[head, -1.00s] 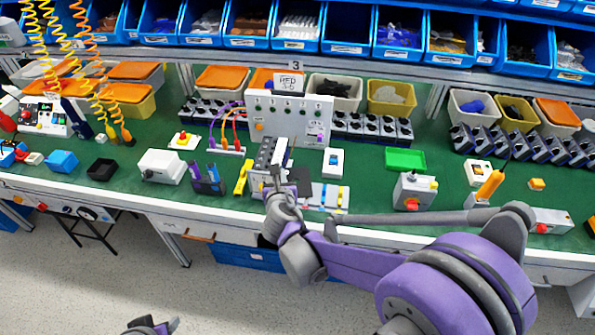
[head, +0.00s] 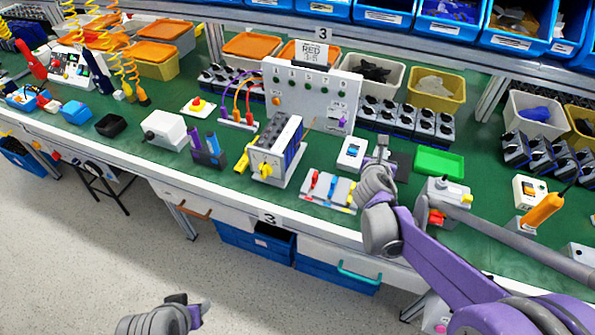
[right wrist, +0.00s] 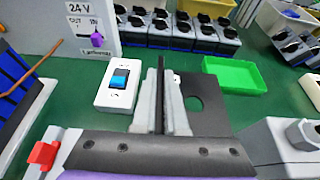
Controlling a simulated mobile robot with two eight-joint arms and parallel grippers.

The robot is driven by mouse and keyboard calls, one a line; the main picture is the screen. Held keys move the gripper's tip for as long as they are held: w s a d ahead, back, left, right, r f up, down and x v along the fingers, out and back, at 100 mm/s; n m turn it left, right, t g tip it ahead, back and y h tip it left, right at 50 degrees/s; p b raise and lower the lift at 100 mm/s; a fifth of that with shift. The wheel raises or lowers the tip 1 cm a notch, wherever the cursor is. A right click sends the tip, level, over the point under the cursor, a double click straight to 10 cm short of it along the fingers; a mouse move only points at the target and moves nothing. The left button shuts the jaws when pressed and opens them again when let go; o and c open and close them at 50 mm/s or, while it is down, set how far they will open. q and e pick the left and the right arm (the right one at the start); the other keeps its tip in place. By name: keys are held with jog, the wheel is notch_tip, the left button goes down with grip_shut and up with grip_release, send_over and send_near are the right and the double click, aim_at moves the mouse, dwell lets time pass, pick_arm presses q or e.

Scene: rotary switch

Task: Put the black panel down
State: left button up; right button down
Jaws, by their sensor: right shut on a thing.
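The black panel (head: 401,162) is a flat dark plate with a round hole and an upright rib, seen close in the right wrist view (right wrist: 212,112). My right gripper (head: 383,150) is shut on its rib, which stands between the pale fingers (right wrist: 161,98). The panel is level and low over the green bench, between the white blue-switch box and the green tray; I cannot tell whether it touches the bench. The rotary switch block (head: 273,150), grey with a yellow knob, stands open-sided to the left. My left gripper (head: 190,308) is low at the bottom edge, away from the bench.
The white blue-switch box (right wrist: 119,87) is just left of the panel and the green tray (right wrist: 235,75) just right. A grey box with a red knob (head: 441,197) stands close in front. A rack with red, blue and yellow pieces (head: 327,188) is left of my right gripper.

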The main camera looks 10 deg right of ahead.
jog(key=shift+d+f+h, duration=0.15)
jog(key=shift+d+h, duration=0.15)
jog(key=shift+d, duration=0.4)
pick_arm(q)
notch_tip(320, 180, down, 3)
jog(key=shift+b, duration=1.1)
pick_arm(e)
notch_tip(320, 180, down, 10)
jog(key=shift+r, duration=0.1)
pick_arm(q)
jog(key=shift+f, duration=0.1)
pick_arm(e)
jog(key=shift+f, duration=0.25)
pick_arm(q)
jog(key=shift+f, duration=0.1)
pick_arm(e)
jog(key=c, duration=1)
grip_release()
jog(key=shift+r, duration=0.1)
jog(key=shift+o, duration=0.2)
